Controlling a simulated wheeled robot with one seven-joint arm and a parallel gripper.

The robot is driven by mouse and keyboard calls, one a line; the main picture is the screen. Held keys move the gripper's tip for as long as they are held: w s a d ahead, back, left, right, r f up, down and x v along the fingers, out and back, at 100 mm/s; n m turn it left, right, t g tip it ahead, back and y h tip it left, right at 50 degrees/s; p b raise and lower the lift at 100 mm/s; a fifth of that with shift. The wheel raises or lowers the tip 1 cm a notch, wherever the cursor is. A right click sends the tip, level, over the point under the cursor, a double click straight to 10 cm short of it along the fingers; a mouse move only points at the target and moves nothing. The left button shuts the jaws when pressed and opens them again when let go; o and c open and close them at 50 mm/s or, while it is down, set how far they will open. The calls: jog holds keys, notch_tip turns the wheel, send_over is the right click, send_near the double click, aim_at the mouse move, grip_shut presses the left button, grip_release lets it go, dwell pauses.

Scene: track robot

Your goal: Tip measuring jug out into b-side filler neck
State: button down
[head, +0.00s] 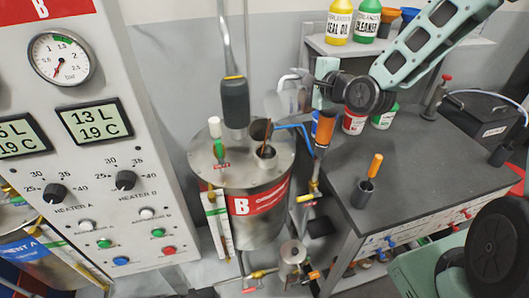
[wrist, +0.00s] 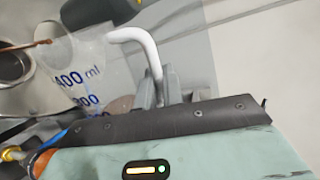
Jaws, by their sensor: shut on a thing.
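The clear measuring jug (head: 287,98) is held in the air above the B tank, tilted to the left. In the wrist view its blue "400 ml" marking shows on the clear wall (wrist: 85,75). My gripper (head: 318,92) is shut on the jug's white handle (wrist: 143,45); its fingers (wrist: 152,92) are partly hidden. The b-side filler neck (head: 266,156) is an open metal tube on the tank lid, below and left of the jug. A thin brown streak (head: 267,136), apparently liquid, runs down into the neck; its upper end lies near the jug's lip.
The B tank's lid (head: 237,172) also carries a white-topped green fitting (head: 216,138) and a dark grey cylinder (head: 235,100). A dark round piece (head: 260,129) stands behind the neck. The workbench (head: 420,160) on the right holds bottles and an orange-handled tool (head: 374,167) in a cup.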

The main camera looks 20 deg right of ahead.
jog(key=shift+s+a+f+n+h+b, duration=0.15)
jog(key=shift+s+a+n+h+b, duration=0.05)
jog(key=shift+a+n+b, duration=0.4)
jog(key=shift+s+a+f+n+h+b, duration=0.2)
jog(key=shift+a+n+b, duration=0.2)
jog(key=shift+a+b, duration=0.25)
dwell(1.7)
jog(key=shift+r, duration=0.15)
